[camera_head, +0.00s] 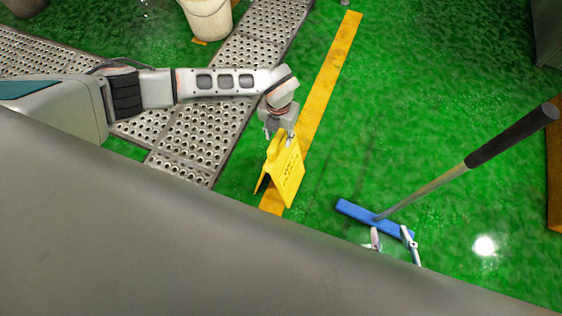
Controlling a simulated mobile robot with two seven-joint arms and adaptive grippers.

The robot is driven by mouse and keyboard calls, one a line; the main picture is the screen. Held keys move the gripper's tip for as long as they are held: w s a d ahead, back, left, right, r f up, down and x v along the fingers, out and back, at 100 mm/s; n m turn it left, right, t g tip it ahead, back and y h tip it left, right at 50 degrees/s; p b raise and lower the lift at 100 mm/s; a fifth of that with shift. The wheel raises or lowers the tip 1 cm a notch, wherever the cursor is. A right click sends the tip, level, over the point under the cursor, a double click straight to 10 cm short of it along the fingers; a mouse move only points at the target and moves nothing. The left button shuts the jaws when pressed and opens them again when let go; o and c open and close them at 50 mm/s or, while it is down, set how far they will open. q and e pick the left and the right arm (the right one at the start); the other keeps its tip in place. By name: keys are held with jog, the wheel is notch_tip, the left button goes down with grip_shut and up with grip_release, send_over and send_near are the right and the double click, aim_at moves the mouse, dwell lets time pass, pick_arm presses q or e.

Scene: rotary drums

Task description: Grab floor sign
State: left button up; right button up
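The yellow floor sign (288,174) stands on the green floor like a tent, beside the metal grating and over the yellow floor stripe. Dark print shows on its right face. My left gripper (279,136) points down at the top of the sign. Its two fingers are spread apart, with the sign's top edge between or just below them; firm contact cannot be made out.
A blue-headed floor brush (358,212) with a long black-gripped handle is right beside my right gripper. A white bucket (207,18) stands at the top. Metal grating (200,130) lies left of the yellow stripe (330,75).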

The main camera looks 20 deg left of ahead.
pick_arm(q)
jog(key=shift+w, duration=0.15)
jog(key=shift+c, duration=0.5)
grip_shut()
